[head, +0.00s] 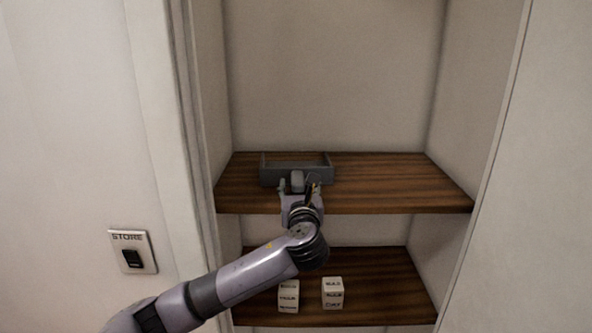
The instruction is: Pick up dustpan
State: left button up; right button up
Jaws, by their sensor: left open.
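The dustpan (270,174), a dark grey tray-like thing with raised side walls, lies on the upper wooden shelf inside an alcove. My left gripper (298,186) is open at the near side of the dustpan. A short grey part, which looks like the dustpan's handle, shows between its fingers. I cannot tell whether the fingers touch it. My wrist hides part of the near side. My right gripper is not in view.
The upper shelf (400,182) is bare to the right of the dustpan. Two white lettered boxes (333,293) (288,296) stand on the lower shelf (385,285). Alcove walls close in both sides. A switch labelled STORE (132,252) is on the left wall.

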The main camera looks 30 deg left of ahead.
aim_at(298, 176)
pick_arm(q)
jog(key=p+x, duration=0.2)
jog(key=x, duration=0.1)
jog(key=shift+w+a+r, duration=0.15)
jog(key=shift+w+a, duration=0.05)
jog(key=shift+w, duration=0.05)
jog(key=shift+w+a, duration=0.2)
jog(key=shift+w, duration=0.1)
jog(key=shift+f, duration=0.2)
jog(key=shift+r, duration=0.1)
grip_shut()
